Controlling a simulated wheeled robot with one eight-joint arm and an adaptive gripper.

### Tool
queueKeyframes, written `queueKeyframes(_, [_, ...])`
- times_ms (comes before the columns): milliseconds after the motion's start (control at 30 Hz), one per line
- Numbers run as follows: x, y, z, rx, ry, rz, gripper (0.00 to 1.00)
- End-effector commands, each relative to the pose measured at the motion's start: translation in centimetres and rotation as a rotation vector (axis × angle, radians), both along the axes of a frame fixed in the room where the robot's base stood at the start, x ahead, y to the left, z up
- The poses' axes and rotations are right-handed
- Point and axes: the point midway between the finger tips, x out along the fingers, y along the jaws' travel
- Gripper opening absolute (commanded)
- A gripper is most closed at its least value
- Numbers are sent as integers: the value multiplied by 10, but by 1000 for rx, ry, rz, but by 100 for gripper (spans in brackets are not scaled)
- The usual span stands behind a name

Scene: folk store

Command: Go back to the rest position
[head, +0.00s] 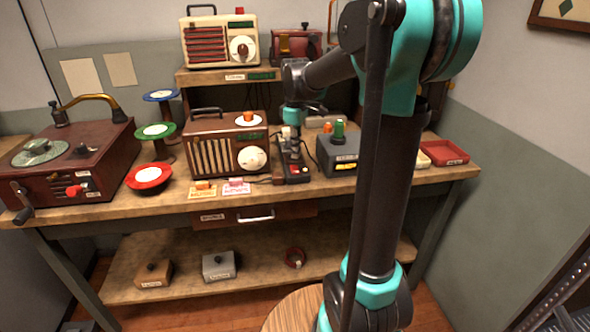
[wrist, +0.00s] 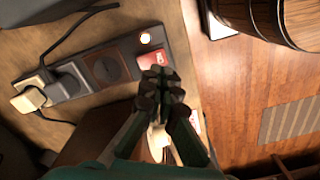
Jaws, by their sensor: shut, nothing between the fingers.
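My gripper (head: 291,148) is in the middle of the head view, hanging over the workbench (head: 340,187) just above a dark power strip (head: 296,174). In the wrist view my gripper (wrist: 161,92) has its fingers together with nothing between them. The power strip (wrist: 88,73) shows there too, with a pale plug (wrist: 28,98) at its left end, and a lit round button (wrist: 145,38) and a red patch (wrist: 150,57) at its right end. The fingertips appear apart from the strip. My arm hides part of the bench's right side.
A brown radio (head: 212,150) stands left of my gripper, and a grey box with a green knob (head: 340,150) stands to its right. A cream radio (head: 220,45) sits on the shelf (head: 205,76) behind. A round wooden top (head: 290,312) is in front of the bench.

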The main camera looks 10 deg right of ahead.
Motion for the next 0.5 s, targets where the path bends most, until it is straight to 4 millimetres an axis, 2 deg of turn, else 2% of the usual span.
queueKeyframes(200, [0,0,13,0,0,0,0])
queueKeyframes(500, [0,0,15,0,0,0,0])
